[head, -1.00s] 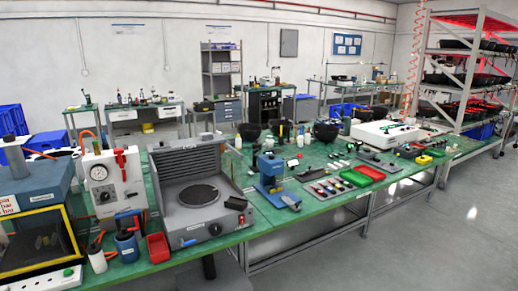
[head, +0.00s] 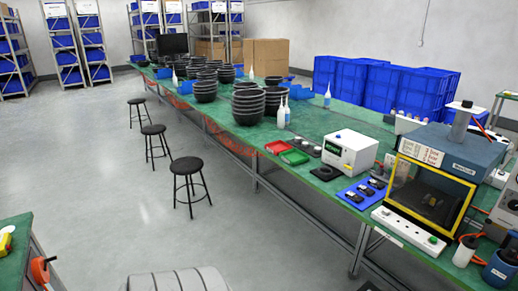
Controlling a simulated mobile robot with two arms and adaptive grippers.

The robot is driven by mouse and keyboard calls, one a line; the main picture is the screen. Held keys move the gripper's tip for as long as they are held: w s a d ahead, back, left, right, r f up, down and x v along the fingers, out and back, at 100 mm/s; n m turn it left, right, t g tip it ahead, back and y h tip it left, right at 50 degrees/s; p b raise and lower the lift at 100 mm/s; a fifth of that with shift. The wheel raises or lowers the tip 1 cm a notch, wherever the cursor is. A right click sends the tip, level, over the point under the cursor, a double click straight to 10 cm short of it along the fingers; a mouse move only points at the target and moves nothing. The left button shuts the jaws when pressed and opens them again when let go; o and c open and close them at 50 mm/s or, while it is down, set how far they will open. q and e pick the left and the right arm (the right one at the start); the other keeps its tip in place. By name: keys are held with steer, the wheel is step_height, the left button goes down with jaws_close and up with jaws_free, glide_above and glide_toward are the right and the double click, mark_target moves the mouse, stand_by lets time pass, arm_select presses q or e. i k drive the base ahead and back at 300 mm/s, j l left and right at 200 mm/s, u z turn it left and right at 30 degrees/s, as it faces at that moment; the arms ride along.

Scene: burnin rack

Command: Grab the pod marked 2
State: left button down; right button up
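I can make out no pod marked 2 in the head view, and no readable number 2 on anything. Neither of my grippers is in view. Several small black items (head: 377,183) lie on a blue mat (head: 348,196) on the long green workbench, too small to tell what they are.
The long green workbench (head: 318,122) carries stacks of black bowls (head: 249,103), white bottles, a white instrument box (head: 350,151) and a yellow-framed chamber (head: 428,193). Stools (head: 187,172) stand along its left side. Grey floor (head: 100,200) is open at left. Blue crates (head: 385,85) are behind.

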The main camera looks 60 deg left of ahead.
mark_target(316, 150)
steer(key=u, duration=1.65)
steer(key=i+j, duration=0.1)
